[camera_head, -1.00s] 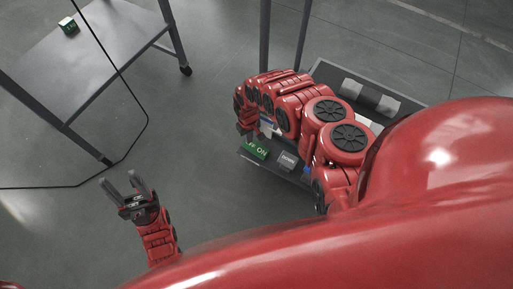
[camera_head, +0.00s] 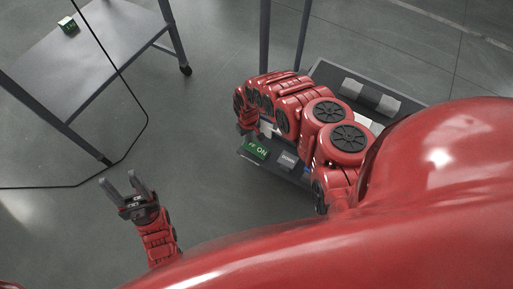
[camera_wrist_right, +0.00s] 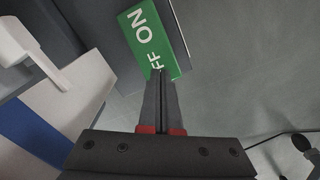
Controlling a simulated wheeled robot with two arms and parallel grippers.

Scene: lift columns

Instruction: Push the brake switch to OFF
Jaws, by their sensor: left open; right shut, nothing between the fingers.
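A green label with white lettering, "FF ON" readable, shows in the right wrist view (camera_wrist_right: 153,35) and beside the control box in the head view (camera_head: 256,150). My right gripper (camera_wrist_right: 159,80) is shut and empty; its fingertips overlap the lower edge of the label in the wrist view, covering part of the lettering. I cannot tell whether they touch it. A white lever-like part (camera_wrist_right: 22,45) stands left of the fingers, over a white and blue plate (camera_wrist_right: 62,90). My left gripper (camera_head: 124,188) is open and empty, over bare floor.
A black cable crosses the floor.

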